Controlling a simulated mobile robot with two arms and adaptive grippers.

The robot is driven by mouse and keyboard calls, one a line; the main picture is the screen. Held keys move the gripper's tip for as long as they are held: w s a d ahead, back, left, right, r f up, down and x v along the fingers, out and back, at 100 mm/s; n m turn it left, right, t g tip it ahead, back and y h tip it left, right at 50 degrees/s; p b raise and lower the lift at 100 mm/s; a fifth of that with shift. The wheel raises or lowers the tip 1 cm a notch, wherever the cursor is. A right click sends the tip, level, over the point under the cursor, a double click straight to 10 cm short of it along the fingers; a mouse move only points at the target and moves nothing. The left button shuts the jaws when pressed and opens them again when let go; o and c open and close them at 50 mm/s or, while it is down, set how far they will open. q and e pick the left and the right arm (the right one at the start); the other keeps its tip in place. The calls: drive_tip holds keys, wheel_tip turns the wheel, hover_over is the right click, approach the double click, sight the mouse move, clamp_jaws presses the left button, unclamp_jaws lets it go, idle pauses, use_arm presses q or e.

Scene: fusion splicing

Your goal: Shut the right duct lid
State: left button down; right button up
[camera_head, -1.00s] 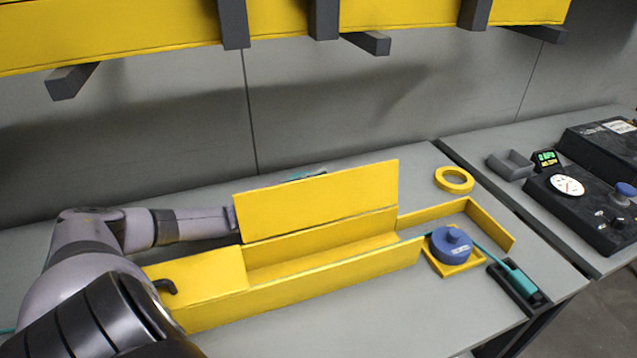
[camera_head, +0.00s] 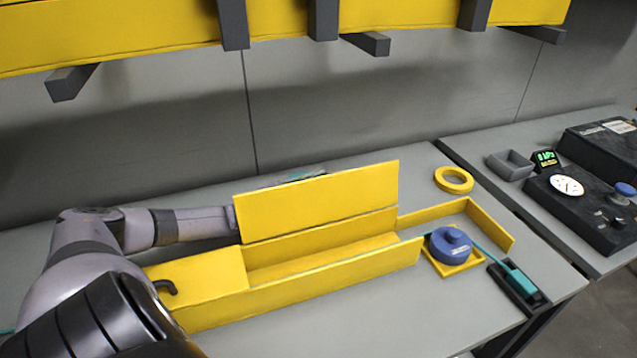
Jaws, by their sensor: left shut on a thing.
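A long yellow duct (camera_head: 300,287) lies on the grey table. Its right lid (camera_head: 317,203) is a yellow panel standing raised along the back edge of the duct, so the trough (camera_head: 320,258) below it is open. The left part of the duct is covered by a flat lid (camera_head: 208,272) with a dark hook-shaped handle (camera_head: 167,287). My left arm reaches in from the left, and my left gripper (camera_head: 228,220) is at the left end of the raised lid, its fingertips mostly hidden behind it. My right gripper is out of view.
A blue round spool (camera_head: 450,243) sits on a yellow base at the duct's right end, with a teal piece (camera_head: 522,283) in a black holder beside it. A yellow ring (camera_head: 454,179) lies behind. Black devices (camera_head: 580,203) stand on the right table. A yellow overhead tray (camera_head: 130,30) runs above.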

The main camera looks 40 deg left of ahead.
sight(319, 187)
use_arm(q)
drive_tip(key=m+p, duration=0.1)
drive_tip(key=d+r+m+g+h+p, duration=0.1)
drive_tip(key=m, duration=0.1)
drive_tip(key=shift+s+d+r, duration=0.15)
drive_tip(key=shift+s, duration=0.25)
drive_tip(key=d+m+g+p, duration=0.1)
drive_tip(key=m, duration=0.1)
drive_tip(key=s+r+m+g+p, duration=0.1)
drive_tip(key=shift+d+m, duration=0.4)
drive_tip(key=m+p, duration=0.1)
drive_tip(key=d+m+g+p, duration=0.1)
drive_tip(key=s+d+m+p, duration=0.1)
drive_tip(key=m, duration=0.1)
drive_tip(key=shift+s+d+g, duration=0.1)
drive_tip(key=shift+d+g, duration=0.15)
drive_tip(key=shift+g, duration=0.05)
drive_tip(key=s+d+f+m+g+y+p, duration=0.2)
drive_tip(key=d+f+m+p, duration=0.3)
drive_tip(key=m, duration=0.6)
drive_tip(key=shift+s+d+f+g+y+p, duration=0.25)
drive_tip(key=shift+s+d+g+y+p, duration=0.1)
drive_tip(key=shift+s+d+y, duration=0.4)
drive_tip(key=c, duration=1.9)
unclamp_jaws()
